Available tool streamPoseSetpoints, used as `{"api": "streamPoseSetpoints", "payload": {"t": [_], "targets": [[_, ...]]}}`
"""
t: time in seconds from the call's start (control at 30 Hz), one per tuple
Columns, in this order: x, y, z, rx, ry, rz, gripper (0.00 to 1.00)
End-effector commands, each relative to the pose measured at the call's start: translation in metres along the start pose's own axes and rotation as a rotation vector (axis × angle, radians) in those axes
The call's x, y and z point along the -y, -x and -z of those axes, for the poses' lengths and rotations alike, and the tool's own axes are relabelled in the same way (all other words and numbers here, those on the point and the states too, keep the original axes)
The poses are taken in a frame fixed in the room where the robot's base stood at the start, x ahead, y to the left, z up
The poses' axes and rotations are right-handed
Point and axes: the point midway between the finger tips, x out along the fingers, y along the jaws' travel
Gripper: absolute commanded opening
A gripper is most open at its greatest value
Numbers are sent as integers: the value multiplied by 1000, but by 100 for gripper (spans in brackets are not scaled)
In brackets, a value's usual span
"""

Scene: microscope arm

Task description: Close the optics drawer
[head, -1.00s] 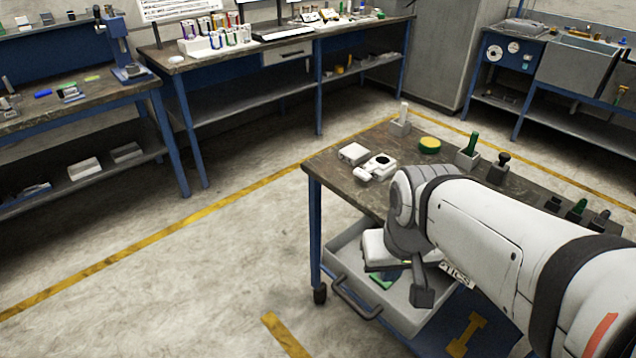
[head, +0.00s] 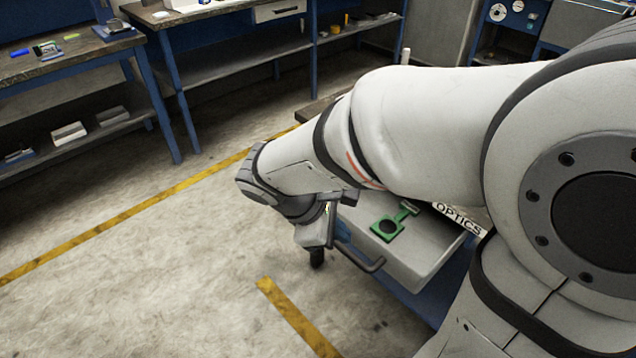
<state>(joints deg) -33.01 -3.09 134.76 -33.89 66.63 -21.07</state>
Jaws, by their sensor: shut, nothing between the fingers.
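The optics drawer (head: 418,268) is a light grey tray standing open, pulled out from the blue cart under its worktop. A white "OPTICS" label (head: 459,218) shows at its back right. Its dark bar handle (head: 357,258) is on the front face, toward the lower left. My gripper (head: 318,236) is shut and empty, just left of the handle's left end. I cannot tell whether it touches the handle or drawer front. My arm hides the drawer's far left part and most of the cart top.
A green piece with a dark round opening (head: 388,226) lies in the drawer. A workbench (head: 215,22) with a lower shelf stands at the back left. The concrete floor (head: 150,280) left of the drawer is clear, with yellow lines.

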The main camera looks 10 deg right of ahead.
Motion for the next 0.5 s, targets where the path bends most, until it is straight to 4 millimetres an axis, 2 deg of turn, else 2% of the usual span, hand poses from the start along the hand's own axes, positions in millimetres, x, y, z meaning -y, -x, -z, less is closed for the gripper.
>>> {"api": "streamPoseSetpoints", "payload": {"t": [0.03,0.2,0.33,0.5], "targets": [[4,-15,30,59,152,-67,0],[2,-16,91,234,533,-272,0],[4,-10,123,322,700,-380,0],[3,-8,138,371,780,-436,0]]}}
